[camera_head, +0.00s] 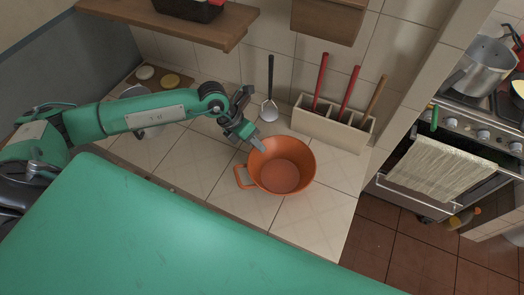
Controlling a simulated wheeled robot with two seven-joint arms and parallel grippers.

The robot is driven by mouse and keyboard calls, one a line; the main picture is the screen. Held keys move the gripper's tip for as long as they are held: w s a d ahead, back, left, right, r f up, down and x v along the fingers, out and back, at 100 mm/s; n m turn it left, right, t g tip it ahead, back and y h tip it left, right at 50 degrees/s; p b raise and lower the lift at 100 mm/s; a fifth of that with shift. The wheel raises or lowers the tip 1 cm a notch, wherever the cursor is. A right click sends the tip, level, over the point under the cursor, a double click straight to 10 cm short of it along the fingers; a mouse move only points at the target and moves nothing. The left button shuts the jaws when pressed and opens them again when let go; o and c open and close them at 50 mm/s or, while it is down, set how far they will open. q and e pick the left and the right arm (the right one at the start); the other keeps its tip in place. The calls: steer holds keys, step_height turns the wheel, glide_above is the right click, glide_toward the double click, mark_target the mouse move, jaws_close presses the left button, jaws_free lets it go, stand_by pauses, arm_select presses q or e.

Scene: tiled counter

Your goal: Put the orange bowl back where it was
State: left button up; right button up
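The orange bowl (283,178) is on or just above the tiled counter, right of the counter's middle. Its open side faces up and its loop handle points left. My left gripper (256,143) is at the bowl's upper left rim, with a grey finger showing over the rim. The other finger is not clear, so I cannot tell whether the gripper is closed on the rim. My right gripper is not in view.
A utensil holder (330,132) with red and wooden handles stands behind the bowl. A ladle (270,90) is against the wall. A wooden shelf (170,22) juts out above my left arm. The stove (470,125) is right. Bare counter (310,225) lies in front of the bowl.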

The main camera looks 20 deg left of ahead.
arm_select(q)
steer(key=b+v, duration=0.2)
steer(key=v, duration=0.5)
steer(key=shift+r, duration=0.25)
steer(key=shift+s+a, duration=0.1)
steer(key=shift+s, duration=0.05)
